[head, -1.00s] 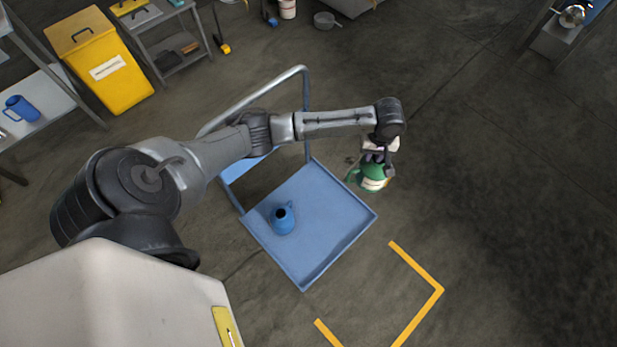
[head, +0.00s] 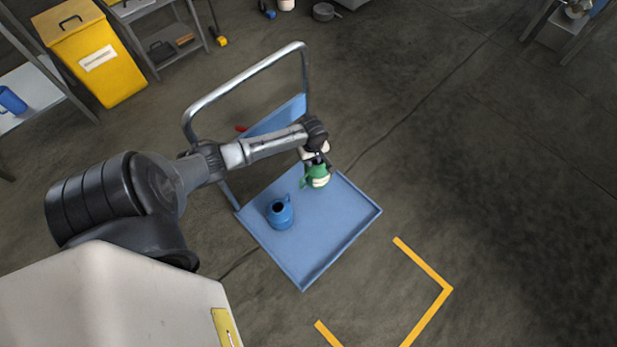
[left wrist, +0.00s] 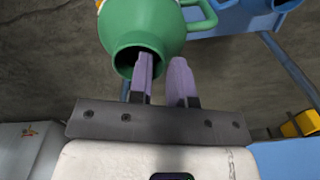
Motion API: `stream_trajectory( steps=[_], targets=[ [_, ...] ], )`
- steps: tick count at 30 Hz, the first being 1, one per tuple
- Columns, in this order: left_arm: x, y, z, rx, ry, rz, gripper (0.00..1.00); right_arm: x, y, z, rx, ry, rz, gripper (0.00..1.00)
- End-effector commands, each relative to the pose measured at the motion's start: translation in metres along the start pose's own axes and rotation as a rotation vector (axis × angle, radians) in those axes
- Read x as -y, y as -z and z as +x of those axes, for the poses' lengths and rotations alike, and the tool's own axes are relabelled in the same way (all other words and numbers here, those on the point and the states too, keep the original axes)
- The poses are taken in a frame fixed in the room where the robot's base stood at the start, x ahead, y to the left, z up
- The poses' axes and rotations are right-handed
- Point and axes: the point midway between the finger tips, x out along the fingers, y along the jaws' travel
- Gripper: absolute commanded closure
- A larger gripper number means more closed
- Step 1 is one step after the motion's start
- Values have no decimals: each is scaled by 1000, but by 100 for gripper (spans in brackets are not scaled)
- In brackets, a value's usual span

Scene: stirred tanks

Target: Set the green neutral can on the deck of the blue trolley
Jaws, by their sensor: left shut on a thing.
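The green neutral can (head: 315,181) with a pale label hangs from my left gripper (head: 317,161), over the back corner of the blue trolley's deck (head: 340,224). I cannot tell whether it is touching the deck. In the left wrist view the can (left wrist: 140,28) shows its dark mouth and side handle. One finger of my left gripper (left wrist: 161,75) reaches into the mouth and the other is outside, so the gripper is shut on the can's rim. My right gripper is not in view.
A blue jug (head: 280,213) stands on the left part of the deck. The trolley's grey push handle (head: 243,79) rises at the back left. Yellow floor marking (head: 430,285) lies right of the trolley. The deck's front and right are bare.

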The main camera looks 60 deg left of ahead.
Motion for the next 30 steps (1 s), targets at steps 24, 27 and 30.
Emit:
stream_trajectory(
  steps=[24,27,30],
  targets=[
    [1,2,85,-1,-1,-4,100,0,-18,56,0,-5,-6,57],
    [1,2,97,-2,-1,-4,100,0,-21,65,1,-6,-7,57],
    [1,2,102,-2,-2,-4,100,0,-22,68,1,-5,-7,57]
  ],
)
